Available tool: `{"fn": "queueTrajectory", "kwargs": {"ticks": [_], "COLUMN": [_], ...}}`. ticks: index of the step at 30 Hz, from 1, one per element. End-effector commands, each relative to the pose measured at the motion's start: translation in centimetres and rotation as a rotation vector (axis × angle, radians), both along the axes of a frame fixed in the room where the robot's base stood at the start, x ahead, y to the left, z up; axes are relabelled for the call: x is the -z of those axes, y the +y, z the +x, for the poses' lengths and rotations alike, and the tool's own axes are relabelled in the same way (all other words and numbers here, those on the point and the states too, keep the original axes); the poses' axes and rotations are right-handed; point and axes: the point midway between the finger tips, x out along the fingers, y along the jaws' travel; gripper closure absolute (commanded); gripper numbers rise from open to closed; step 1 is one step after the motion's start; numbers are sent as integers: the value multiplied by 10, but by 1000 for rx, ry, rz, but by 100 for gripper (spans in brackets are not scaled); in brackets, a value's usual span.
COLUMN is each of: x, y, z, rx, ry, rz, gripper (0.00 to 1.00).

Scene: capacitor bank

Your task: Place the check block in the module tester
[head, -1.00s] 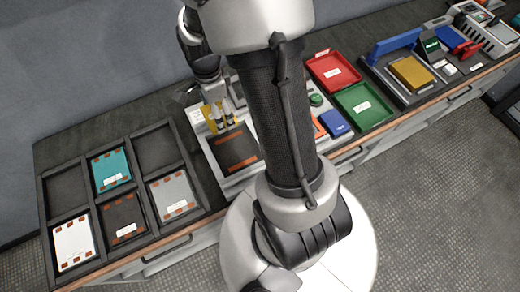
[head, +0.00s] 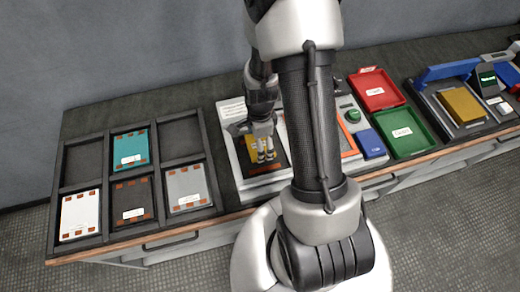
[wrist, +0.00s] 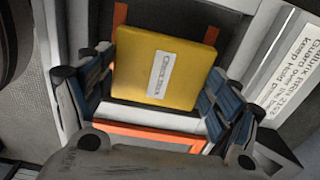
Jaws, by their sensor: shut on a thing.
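The check block (wrist: 165,72) is a yellow slab with a white label. My gripper (wrist: 158,100) is shut on it, with blue-padded fingers at its left and right sides. In the head view my gripper (head: 262,154) is over the dark bed of the module tester, and a yellow part of the check block (head: 252,139) shows beside the fingers. The module tester (head: 262,184) has a pale frame and orange strips, one visible in front of the gripper. The wrist view shows the dark bed (wrist: 190,10) behind the block. I cannot tell whether the block touches the bed.
A red tray (head: 376,90), a green tray (head: 405,132) and a blue box (head: 371,143) are to the right. Another yellow block (head: 462,105) sits in a grey fixture.

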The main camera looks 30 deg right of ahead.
Motion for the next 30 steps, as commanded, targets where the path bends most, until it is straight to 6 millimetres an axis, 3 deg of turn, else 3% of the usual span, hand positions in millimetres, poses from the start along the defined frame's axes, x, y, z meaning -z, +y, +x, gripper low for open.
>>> {"fn": "queueTrajectory", "kwargs": {"ticks": [9,21,22,30], "x": [41,46,47,45], "y": [0,0,0,0], "z": [0,0,0,0], "rx": [0,0,0,0], "ry": [2,-1,0,0], "rz": [1,0,0,0], "gripper": [52,52,16,0]}}
